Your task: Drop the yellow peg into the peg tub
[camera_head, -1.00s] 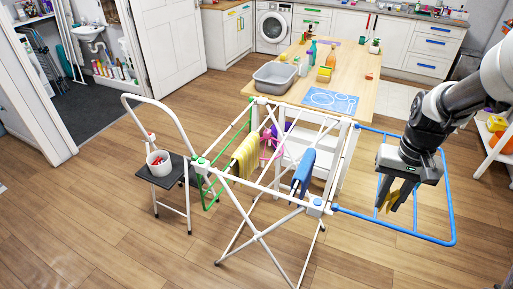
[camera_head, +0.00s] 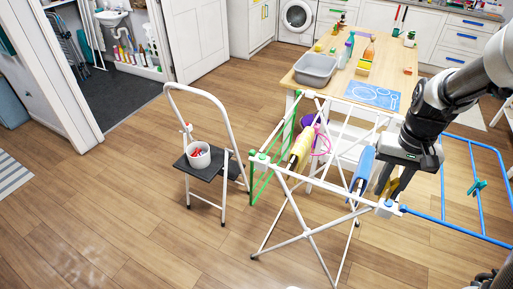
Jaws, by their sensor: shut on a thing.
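My gripper (camera_head: 392,189) points down at the right, just beside the blue cloth on the drying rack. Its dark fingers are shut on the yellow peg (camera_head: 393,186), which shows only as a small yellow patch between them. The peg tub (camera_head: 199,157) is a white bucket with red and blue pegs showing inside. It stands on the dark step of a white folding stool, well to the left of my gripper.
The white drying rack (camera_head: 314,233) stands between my gripper and the stool (camera_head: 215,168), with a yellow cloth (camera_head: 301,147) and a blue cloth (camera_head: 363,168) on it. A teal peg (camera_head: 477,187) sits on its blue wing. Floor at left is clear.

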